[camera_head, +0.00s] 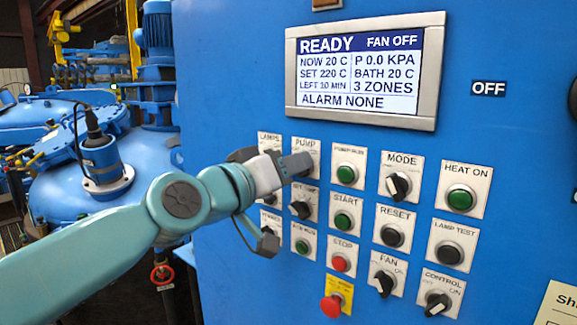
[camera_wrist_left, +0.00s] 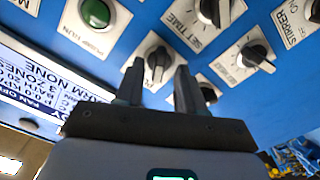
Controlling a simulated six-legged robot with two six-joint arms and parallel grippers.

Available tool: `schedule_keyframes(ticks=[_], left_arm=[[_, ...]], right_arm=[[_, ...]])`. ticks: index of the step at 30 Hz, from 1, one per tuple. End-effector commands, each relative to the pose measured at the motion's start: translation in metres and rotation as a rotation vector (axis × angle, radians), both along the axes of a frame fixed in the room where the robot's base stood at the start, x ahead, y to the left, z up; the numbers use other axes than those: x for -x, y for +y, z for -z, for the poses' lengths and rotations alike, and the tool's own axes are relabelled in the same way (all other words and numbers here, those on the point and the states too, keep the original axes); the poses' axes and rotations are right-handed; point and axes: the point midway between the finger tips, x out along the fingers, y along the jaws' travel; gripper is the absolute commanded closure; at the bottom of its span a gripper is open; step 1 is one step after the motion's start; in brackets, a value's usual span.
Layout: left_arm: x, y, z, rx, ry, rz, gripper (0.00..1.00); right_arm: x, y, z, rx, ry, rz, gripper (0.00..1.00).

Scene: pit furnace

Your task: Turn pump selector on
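The pump selector's plate (camera_head: 304,145), labelled PUMP, is in the top row of the blue panel, below the display. My left gripper (camera_head: 294,166) is in front of it and hides its knob in the head view. In the left wrist view the black selector knob (camera_wrist_left: 158,57) shows on its white plate, between and just beyond the tips of my left gripper (camera_wrist_left: 158,72). The fingers are apart, one on each side of the knob. I cannot tell whether they touch it. My right gripper is not in view.
The display (camera_head: 361,72) reads READY, FAN OFF and P 0.0 KPA. Close neighbours are the pump run button (camera_head: 346,174), the SET TIME knob (camera_head: 301,208) and the MODE knob (camera_head: 398,185). A red stop button (camera_head: 331,306) is lower down. Blue tanks (camera_head: 70,175) stand at left.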

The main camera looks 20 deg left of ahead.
Motion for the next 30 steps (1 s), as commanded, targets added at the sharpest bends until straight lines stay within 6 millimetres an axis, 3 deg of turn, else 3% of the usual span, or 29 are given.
schedule_keyframes(ticks=[4, 7, 8, 20, 30], left_arm=[[0.0, 0.0, 0.0, 0.0, 0.001, 0.001, 0.62], [0.0, 0.0, 0.0, 0.0, 0.001, 0.001, 0.94], [0.0, 0.0, 0.0, 0.001, 0.001, 0.001, 1.0], [0.001, 0.0, 0.0, -0.033, -0.012, 0.001, 1.0], [0.001, -0.001, 0.002, -0.24, -0.09, 0.0, 1.0]], right_arm=[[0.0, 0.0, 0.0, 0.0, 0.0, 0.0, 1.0], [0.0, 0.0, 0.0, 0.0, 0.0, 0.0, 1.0], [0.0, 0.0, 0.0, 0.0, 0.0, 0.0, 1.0], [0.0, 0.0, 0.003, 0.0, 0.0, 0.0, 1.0], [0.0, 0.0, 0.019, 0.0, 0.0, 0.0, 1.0]])
